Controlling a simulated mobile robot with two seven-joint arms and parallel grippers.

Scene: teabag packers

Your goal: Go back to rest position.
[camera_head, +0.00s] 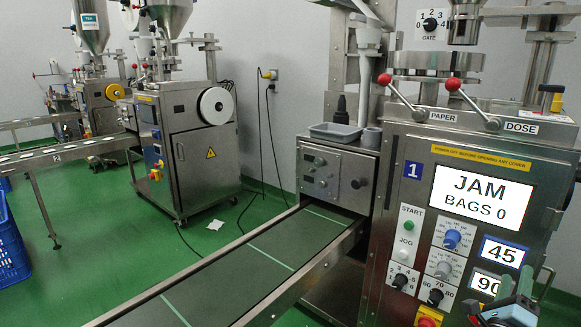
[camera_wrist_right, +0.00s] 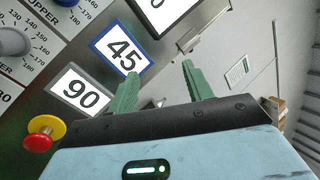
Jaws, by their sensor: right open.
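My right gripper (camera_head: 504,294) shows at the lower right of the head view, in front of the lower right of machine 1's panel (camera_head: 452,262). In the right wrist view the two green fingers of my right gripper (camera_wrist_right: 160,82) stand apart with nothing between them. Beyond them are the "45" plate (camera_wrist_right: 121,50) and the "90" plate (camera_wrist_right: 79,94). My left gripper is in neither view.
The screen (camera_head: 481,198) reads "JAM BAGS 0". Two red-knobbed levers, PAPER (camera_head: 401,94) and DOSE (camera_head: 471,101), stick out above it. A red and yellow knob (camera_wrist_right: 44,136) is near my right gripper. A conveyor (camera_head: 248,262) runs left of the machine; blue crate (camera_head: 10,245) at far left.

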